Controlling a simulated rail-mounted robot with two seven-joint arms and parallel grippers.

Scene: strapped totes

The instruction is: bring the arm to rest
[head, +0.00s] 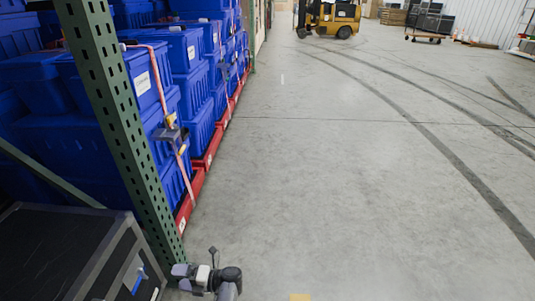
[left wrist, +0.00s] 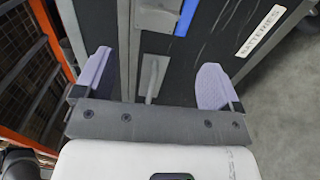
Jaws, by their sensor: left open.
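My left gripper (head: 183,277) is low in the head view, beside the right side of a black case (head: 65,252) and near the foot of the green rack post. In the left wrist view, its two pale purple fingers (left wrist: 153,80) stand wide apart with nothing held between them. The dark case (left wrist: 200,65), with a grey metal latch, a blue strip and a "BATTERIES" label, lies beyond the fingers. I cannot tell how far the fingertips are from it. My right gripper is in neither view.
A green perforated rack post (head: 118,120) rises near the case. Blue totes (head: 190,50) with an orange strap (head: 165,100) stand on red bases (head: 214,148) along the left. A yellow forklift (head: 330,18) is far back.

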